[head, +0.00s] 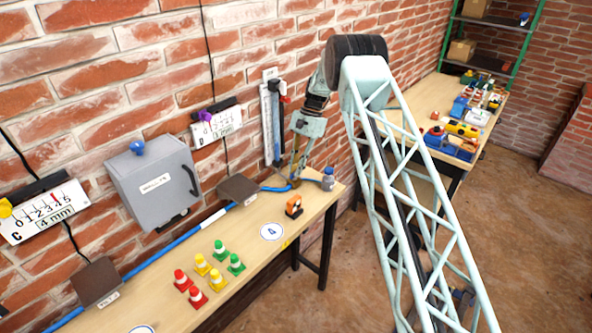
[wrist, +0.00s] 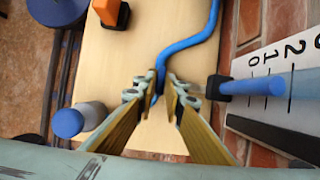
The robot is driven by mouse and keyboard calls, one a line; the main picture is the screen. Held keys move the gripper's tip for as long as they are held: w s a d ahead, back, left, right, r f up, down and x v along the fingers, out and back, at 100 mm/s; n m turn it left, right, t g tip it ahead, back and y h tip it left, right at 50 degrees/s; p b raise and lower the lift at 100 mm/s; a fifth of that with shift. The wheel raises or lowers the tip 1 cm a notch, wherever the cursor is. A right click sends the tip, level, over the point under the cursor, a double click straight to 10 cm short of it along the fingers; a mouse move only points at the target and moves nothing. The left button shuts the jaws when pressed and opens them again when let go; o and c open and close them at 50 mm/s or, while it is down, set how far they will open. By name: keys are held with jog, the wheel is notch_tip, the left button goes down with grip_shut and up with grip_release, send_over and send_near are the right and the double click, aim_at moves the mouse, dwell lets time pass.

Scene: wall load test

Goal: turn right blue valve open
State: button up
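A short grey cylinder with a blue top (head: 328,178) stands at the right end of the wooden workbench. In the wrist view this blue-topped cylinder (wrist: 72,122) is at the left, apart from my fingers. My gripper (head: 295,180) points down near the wall, just left of it in the head view. In the wrist view my gripper (wrist: 162,88) has a narrow gap between its fingertips and looks open. A blue hose (wrist: 192,42) runs to the fingertips; contact is unclear. Another blue knob (head: 137,147) sits on top of the grey wall box (head: 155,183).
A blue peg (wrist: 255,86) juts out before a numbered scale close on the right. An orange-black object (head: 293,206) and several small cones (head: 218,247) stand on the bench (head: 262,262). A second bench with tools (head: 462,130) is behind my arm.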

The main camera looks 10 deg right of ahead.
jog(key=o, duration=0.4)
jog(key=shift+c, duration=0.2)
jog(key=shift+r, duration=0.1)
jog(key=v, duration=1.1)
jog(key=shift+r, duration=0.4)
jog(key=shift+w+d, duration=0.1)
